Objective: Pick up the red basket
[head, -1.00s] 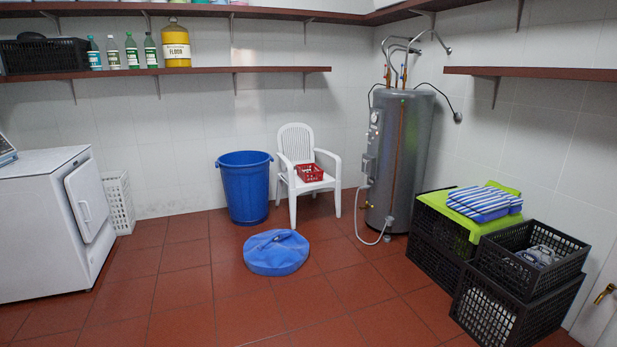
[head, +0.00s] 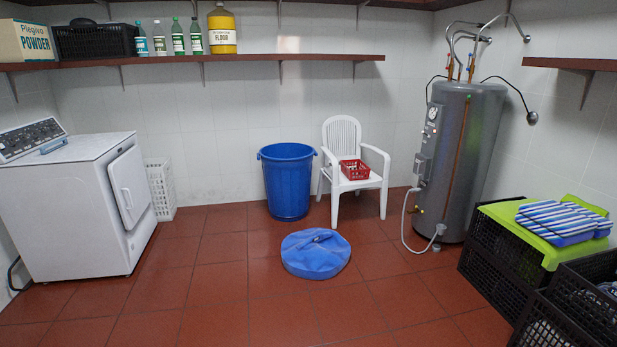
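A small red basket (head: 354,170) with an open lattice wall sits on the seat of a white plastic chair (head: 343,137). The chair stands against the back wall, a little right of the middle of the head view. The basket appears upright, and I cannot make out anything inside it. Neither of my grippers shows in the head view.
A blue bin (head: 287,182) stands left of the chair. Its blue lid (head: 315,254) lies on the floor in front. A grey boiler (head: 455,165) with a hose is right of the chair. Black crates (head: 490,252) fill the right side. Front left floor is clear.

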